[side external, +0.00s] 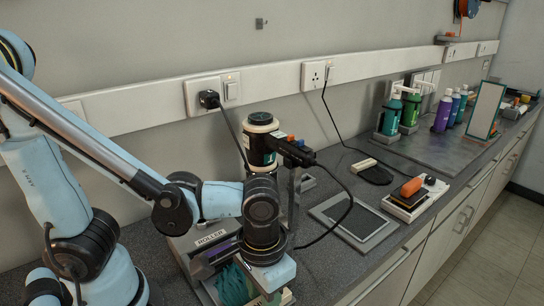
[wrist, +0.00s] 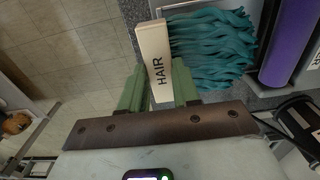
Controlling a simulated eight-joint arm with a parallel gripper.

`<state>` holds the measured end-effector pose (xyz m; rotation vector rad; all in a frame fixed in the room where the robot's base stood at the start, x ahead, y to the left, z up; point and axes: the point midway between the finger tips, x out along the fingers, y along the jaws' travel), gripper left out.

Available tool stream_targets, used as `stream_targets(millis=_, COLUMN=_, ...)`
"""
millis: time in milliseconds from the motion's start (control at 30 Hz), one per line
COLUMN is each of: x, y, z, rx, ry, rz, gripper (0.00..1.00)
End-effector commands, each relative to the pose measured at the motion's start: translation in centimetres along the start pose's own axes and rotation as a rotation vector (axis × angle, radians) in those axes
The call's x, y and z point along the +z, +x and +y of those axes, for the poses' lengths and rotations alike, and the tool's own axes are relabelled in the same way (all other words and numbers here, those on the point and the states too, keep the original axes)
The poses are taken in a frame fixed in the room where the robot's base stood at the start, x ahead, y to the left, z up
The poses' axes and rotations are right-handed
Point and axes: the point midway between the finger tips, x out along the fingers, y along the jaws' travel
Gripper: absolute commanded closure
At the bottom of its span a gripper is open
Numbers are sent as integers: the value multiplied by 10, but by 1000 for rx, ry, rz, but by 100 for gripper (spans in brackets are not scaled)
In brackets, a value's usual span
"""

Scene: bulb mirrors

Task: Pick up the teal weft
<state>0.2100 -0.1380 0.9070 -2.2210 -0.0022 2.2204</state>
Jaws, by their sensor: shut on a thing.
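The teal weft is a bundle of wavy teal strands (wrist: 212,48) fixed to a cream block (wrist: 153,45) marked HAIR. My gripper (wrist: 158,86) has its green fingers shut on the cream block, one on each side, in the wrist view. The strands spread to the right of the block. In the side external view, the teal strands (side external: 232,286) show at the bottom, left of my gripper, partly hidden by my wrist. My fingertips are mostly hidden there. I cannot tell whether the weft is clear of the surface under it.
A grey holder marked ROLLER (side external: 210,238) stands close behind the weft; its purple roller (wrist: 288,42) shows in the wrist view. A black flat pad in a grey tray (side external: 352,222) lies right of my gripper. Bottles (side external: 411,108) and a mirror (side external: 485,108) stand farther right.

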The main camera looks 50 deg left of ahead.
Motion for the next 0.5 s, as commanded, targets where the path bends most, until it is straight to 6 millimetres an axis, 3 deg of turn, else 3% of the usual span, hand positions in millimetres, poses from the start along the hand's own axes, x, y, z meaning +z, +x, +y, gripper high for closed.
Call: stream_targets(millis=500, x=0, y=-43, z=0, rx=1, ry=0, rz=0, gripper=98)
